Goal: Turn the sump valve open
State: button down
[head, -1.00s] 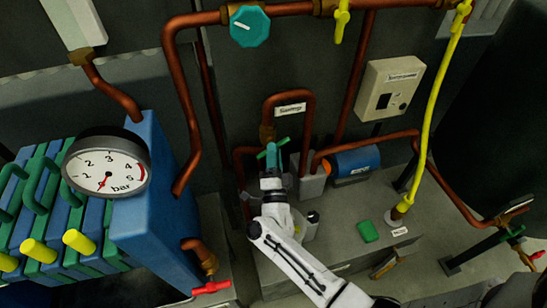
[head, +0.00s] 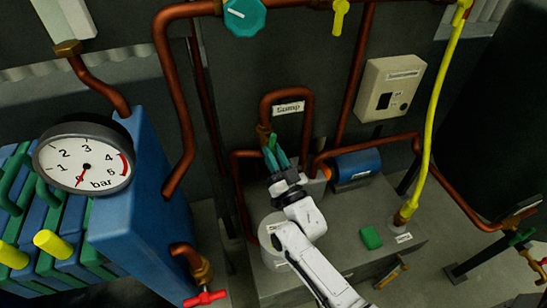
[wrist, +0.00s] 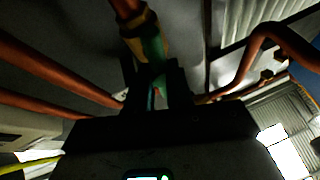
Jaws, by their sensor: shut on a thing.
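The sump valve is a brass body (wrist: 136,22) on a copper pipe with a green lever handle (head: 272,141), below the "Sump" label (head: 289,108). My gripper (head: 275,157) reaches up to it from below and is shut on the handle. In the wrist view the green handle (wrist: 153,48) runs between my two dark fingers, close alongside the brass body. The fingers and wrist hide part of the handle, so its exact angle is hard to tell.
Copper pipes (head: 292,91) surround the valve. A blue motor (head: 357,164) lies to its right on the grey plinth. A pale round container (head: 270,228) stands beside my arm. A green block (head: 371,238) lies right. The pressure gauge (head: 84,167) and blue press plate are left.

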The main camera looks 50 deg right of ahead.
jog(key=shift+a+n+y+b, duration=0.1)
jog(key=shift+n+y+b, duration=0.2)
jog(key=shift+n+y, duration=0.75)
jog(key=shift+w+n, duration=0.1)
jog(key=shift+n, duration=0.45)
jog(key=c, duration=1.1)
grip_release()
jog(key=b+v, duration=0.1)
jog(key=v, duration=1)
